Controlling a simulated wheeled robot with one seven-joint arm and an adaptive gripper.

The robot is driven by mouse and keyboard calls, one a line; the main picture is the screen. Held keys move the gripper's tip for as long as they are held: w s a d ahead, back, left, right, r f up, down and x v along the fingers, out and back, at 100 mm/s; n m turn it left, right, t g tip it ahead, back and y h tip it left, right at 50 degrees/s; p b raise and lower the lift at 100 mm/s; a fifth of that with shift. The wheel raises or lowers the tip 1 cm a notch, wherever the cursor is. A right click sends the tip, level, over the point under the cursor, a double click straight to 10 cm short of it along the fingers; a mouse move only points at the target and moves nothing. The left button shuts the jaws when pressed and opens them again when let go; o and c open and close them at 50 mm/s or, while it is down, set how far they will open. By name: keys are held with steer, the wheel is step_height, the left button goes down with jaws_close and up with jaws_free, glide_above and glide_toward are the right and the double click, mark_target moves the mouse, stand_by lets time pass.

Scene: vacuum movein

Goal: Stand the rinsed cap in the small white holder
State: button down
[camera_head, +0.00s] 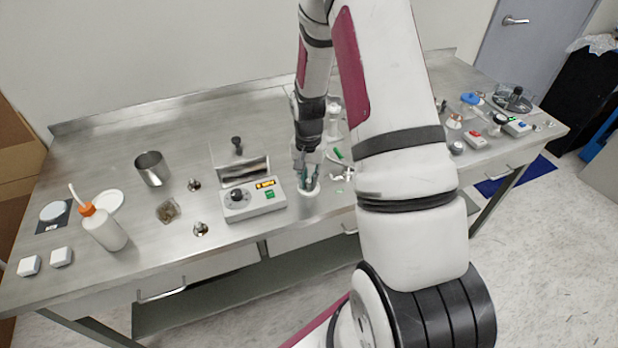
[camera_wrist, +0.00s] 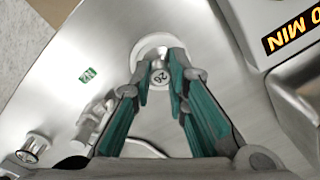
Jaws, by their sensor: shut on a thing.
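The small white holder (camera_head: 310,190) stands on the steel bench, just right of a grey control box. My gripper (camera_head: 306,180) points down at it, fingertips at the holder. In the wrist view the holder's white rim (camera_wrist: 150,42) shows behind the fingertips.
The control box (camera_head: 252,200) with a dial and lit display stands close left. Small metal fittings (camera_wrist: 95,120) lie on the bench beside the holder. A wash bottle (camera_head: 103,228) and a steel beaker (camera_head: 152,169) stand farther left. The bench's front edge is close.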

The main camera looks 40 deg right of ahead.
steer(key=shift+f, duration=0.1)
steer(key=c, duration=2)
jaws_free()
steer(key=shift+f, duration=0.1)
steer(key=o, duration=0.4)
steer(key=shift+o, duration=0.2)
